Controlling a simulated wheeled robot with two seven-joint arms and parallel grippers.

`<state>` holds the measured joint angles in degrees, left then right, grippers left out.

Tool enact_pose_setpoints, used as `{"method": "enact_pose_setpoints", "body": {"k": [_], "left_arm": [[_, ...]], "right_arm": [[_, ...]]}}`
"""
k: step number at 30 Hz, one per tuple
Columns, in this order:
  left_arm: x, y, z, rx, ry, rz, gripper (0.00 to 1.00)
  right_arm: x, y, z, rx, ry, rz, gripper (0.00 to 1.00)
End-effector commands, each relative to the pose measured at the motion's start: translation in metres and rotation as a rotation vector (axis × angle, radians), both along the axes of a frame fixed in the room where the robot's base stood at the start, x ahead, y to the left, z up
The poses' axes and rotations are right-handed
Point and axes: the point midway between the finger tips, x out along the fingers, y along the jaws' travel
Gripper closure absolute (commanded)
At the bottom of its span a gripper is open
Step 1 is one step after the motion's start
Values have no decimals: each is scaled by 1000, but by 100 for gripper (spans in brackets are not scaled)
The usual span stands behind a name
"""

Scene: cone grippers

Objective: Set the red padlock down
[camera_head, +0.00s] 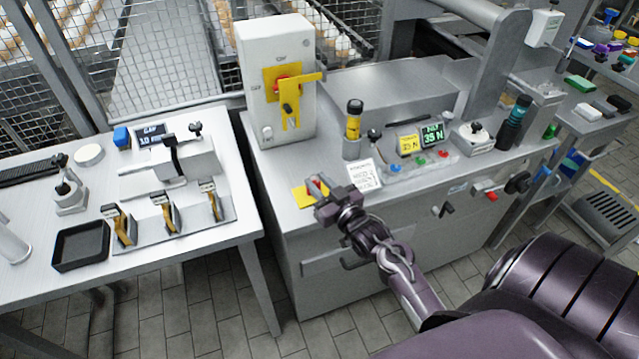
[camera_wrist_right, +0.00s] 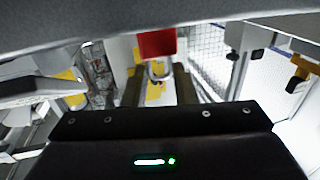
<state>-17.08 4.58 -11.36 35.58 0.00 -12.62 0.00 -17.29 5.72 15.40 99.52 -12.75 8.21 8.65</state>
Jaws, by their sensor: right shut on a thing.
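The red padlock (camera_head: 316,184) is held at the tip of my right gripper (camera_head: 319,191), near the front left corner of the grey metal bench. In the right wrist view the red body of the padlock (camera_wrist_right: 156,43) and its silver shackle show between the gripper's dark fingers (camera_wrist_right: 158,86). The gripper is shut on it. A yellow patch (camera_head: 302,198) lies on the bench top beside and partly behind the gripper. I cannot tell whether the padlock touches the surface. My left gripper is not in view.
A white switch box (camera_head: 262,84) with a yellow hasp (camera_head: 290,112) stands behind the gripper. A printed white card (camera_head: 364,177) lies close to its right. A yellow bottle (camera_head: 353,125) in a holder and small displays stand farther back. A white table (camera_head: 222,158) is at the left.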

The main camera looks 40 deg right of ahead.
Motion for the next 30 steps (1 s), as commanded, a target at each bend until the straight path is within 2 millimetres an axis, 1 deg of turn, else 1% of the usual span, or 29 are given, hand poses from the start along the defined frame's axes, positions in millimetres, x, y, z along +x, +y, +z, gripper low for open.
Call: {"method": "enact_pose_setpoints", "body": {"k": [5,6,10,17,21,23,26,30], "left_arm": [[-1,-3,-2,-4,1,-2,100],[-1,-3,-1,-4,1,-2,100],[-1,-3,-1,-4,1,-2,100],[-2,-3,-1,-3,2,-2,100],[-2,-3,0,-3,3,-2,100],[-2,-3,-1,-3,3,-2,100],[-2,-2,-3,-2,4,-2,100],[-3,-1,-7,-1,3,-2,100]], "right_arm": [[0,0,-3,0,0,0,100],[0,0,-3,0,0,0,71],[0,0,-3,0,0,0,54],[0,0,-2,0,0,0,53],[-2,0,1,0,0,0,53],[-8,0,-1,0,2,-1,53],[-25,0,-2,1,4,-1,53],[-55,0,-3,0,5,-1,53]]}}
